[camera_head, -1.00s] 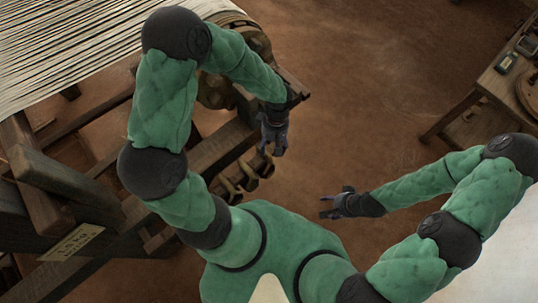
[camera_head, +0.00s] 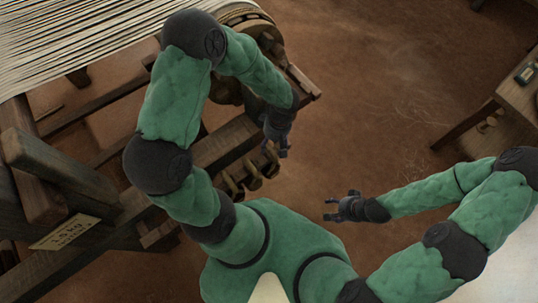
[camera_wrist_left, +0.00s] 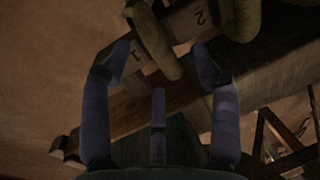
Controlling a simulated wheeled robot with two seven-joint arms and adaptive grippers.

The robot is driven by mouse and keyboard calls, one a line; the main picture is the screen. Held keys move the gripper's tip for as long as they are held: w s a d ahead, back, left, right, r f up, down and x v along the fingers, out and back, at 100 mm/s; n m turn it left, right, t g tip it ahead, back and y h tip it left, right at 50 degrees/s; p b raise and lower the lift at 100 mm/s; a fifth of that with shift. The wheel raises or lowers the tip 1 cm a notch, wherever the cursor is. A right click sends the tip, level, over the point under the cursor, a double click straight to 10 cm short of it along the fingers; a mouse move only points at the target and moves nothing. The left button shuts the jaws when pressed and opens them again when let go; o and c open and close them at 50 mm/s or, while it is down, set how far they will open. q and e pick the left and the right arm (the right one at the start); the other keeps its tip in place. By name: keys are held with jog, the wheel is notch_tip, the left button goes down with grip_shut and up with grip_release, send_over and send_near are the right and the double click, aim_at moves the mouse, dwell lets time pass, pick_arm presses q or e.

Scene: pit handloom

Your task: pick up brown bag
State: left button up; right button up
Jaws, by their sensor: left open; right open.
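No brown bag can be made out in the head view or the left wrist view. I cannot tell whether the fingers touch a peg. My right gripper (camera_head: 337,210) is open and empty over the bare floor, right of the left gripper.
The wooden loom (camera_head: 60,175) with white warp threads (camera_head: 90,35) fills the left side. A wooden table (camera_head: 520,100) stands at the right edge. The brown floor (camera_head: 390,90) between them is clear.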

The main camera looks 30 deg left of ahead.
aim_at(270, 148)
pick_arm(q)
jog(key=f, duration=0.2)
jog(key=f+b, duration=0.1)
jog(key=shift+s+a+f, duration=0.2)
jog(key=shift+s, duration=0.05)
jog(key=shift+r, duration=0.1)
grip_shut()
jog(key=shift+r, duration=0.15)
jog(key=shift+r+p, duration=0.95)
jog(key=shift+r, duration=0.8)
jog(key=shift+s+d+f, duration=0.1)
jog(key=shift+s+d, duration=0.15)
jog(key=shift+d, duration=0.4)
jog(key=s+d+p, duration=0.1)
jog(key=s+d, duration=0.2)
jog(key=d, duration=0.4)
jog(key=s+d+p, duration=0.1)
jog(key=s+d, duration=0.2)
jog(key=d, duration=0.5)
jog(key=shift+s+d, duration=0.15)
